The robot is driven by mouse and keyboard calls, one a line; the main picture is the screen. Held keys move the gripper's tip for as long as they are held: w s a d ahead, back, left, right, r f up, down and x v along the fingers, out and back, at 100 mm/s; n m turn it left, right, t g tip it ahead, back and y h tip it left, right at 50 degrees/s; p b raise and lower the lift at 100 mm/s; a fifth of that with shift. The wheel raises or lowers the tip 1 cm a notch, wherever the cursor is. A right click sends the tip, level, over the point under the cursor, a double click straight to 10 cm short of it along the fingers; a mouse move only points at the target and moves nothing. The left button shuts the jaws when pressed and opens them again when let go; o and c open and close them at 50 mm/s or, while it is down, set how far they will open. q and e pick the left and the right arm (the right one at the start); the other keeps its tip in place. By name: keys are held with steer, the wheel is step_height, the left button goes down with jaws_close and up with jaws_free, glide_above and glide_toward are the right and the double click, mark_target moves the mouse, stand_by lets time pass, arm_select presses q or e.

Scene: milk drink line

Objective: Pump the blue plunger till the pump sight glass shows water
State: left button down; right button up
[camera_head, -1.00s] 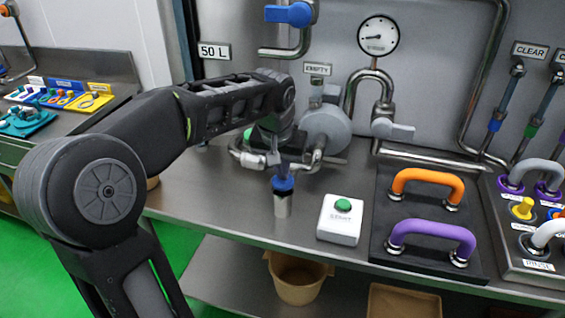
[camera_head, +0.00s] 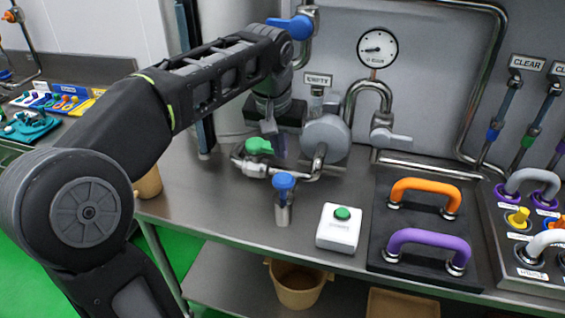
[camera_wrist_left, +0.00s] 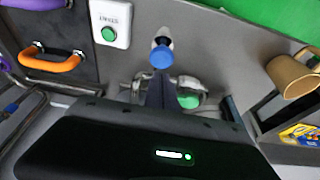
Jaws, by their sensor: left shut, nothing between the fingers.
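The blue plunger (camera_head: 284,181) stands up out of a small steel cylinder (camera_head: 282,214) on the bench, with some of its stem showing. In the left wrist view the plunger (camera_wrist_left: 161,57) is just beyond my fingertips. My left gripper (camera_head: 279,150) is shut and empty, above and behind the plunger and apart from it. It also shows in the left wrist view (camera_wrist_left: 157,82). A small label that seems to read EMPTY (camera_head: 319,79) is on the wall above the round pump body (camera_head: 326,138). I cannot make out water in any sight glass. My right gripper is not in view.
A green-handled valve (camera_head: 258,145) sits on the pipe behind the plunger. A white box with a green button (camera_head: 338,228) stands to the right. Orange (camera_head: 427,190) and purple (camera_head: 432,240) handles are farther right. A gauge (camera_head: 377,47) hangs on the wall.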

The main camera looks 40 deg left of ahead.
arm_select(q)
steer(key=shift+v, duration=1.4)
steer(key=v, duration=0.1)
steer(key=p+v, duration=0.1)
steer(key=v, duration=0.1)
steer(key=shift+w+a+r, duration=0.1)
steer(key=shift+w+r, duration=0.1)
steer(key=shift+r, duration=0.15)
steer(key=shift+f, duration=0.1)
